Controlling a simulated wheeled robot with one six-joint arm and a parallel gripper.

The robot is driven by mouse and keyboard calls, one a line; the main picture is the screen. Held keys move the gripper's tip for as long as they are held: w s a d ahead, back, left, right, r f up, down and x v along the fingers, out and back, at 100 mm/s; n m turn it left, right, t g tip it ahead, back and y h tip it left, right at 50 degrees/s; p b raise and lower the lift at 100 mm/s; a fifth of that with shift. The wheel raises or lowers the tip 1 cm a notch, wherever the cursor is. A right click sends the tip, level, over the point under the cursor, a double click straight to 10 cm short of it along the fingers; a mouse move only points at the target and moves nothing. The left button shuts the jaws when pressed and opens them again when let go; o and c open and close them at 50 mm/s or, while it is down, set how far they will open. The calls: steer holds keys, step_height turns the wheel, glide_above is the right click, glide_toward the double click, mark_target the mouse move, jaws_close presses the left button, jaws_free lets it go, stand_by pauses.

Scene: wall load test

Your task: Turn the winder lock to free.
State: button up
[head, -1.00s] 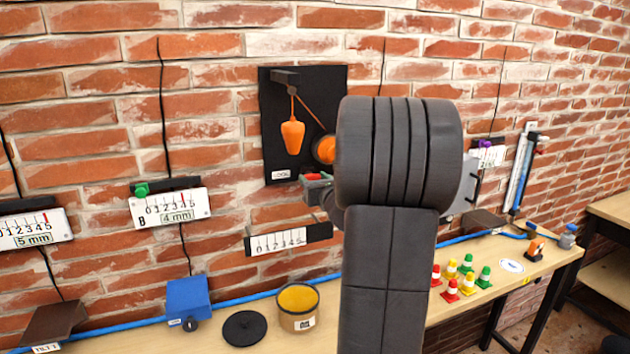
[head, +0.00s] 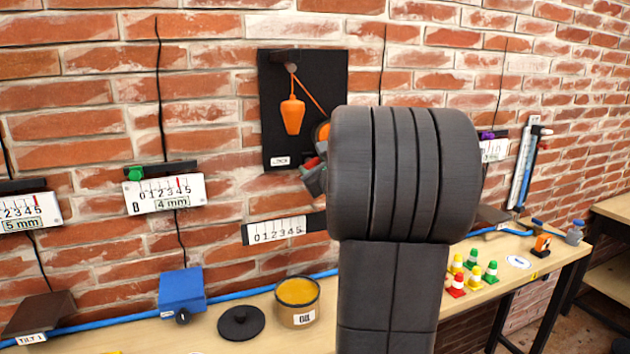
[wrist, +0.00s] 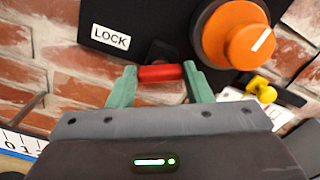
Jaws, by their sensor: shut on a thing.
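A black board (head: 271,125) hangs on the brick wall with an orange weight (head: 292,116) on an orange line. An orange winder knob (wrist: 248,46) with a white mark shows at the upper right of the wrist view. A small red lever (wrist: 160,73) sits below it, beside the white LOCK label (wrist: 110,37). My gripper (wrist: 160,80) is shut on the red lever, one green finger at each end. The lever's dark mount shows just above it. In the head view my arm hides the board's lower right and part of the knob.
A white scale (head: 277,231) is on the wall below the board. The bench (head: 240,345) holds a blue box (head: 182,293), a black disc (head: 242,323), a yellow-filled tub (head: 298,302) and several small coloured cones (head: 472,270). A yellow knob (wrist: 260,88) is right of my gripper.

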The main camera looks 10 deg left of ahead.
steer(key=n+b, duration=0.6)
steer(key=shift+a+f+n+b, duration=0.1)
steer(key=shift+f+n+b, duration=0.2)
steer(key=shift+b, duration=0.05)
steer(key=n+b, duration=0.3)
steer(key=shift+r+n+b, duration=0.1)
steer(key=shift+n+b, duration=1)
steer(key=shift+n, duration=0.4)
steer(key=o, duration=1)
steer(key=shift+s, duration=0.15)
steer(key=b+v, duration=0.2)
steer(key=v, duration=1.1)
steer(key=shift+s+d, duration=0.25)
steer(key=shift+d, duration=0.05)
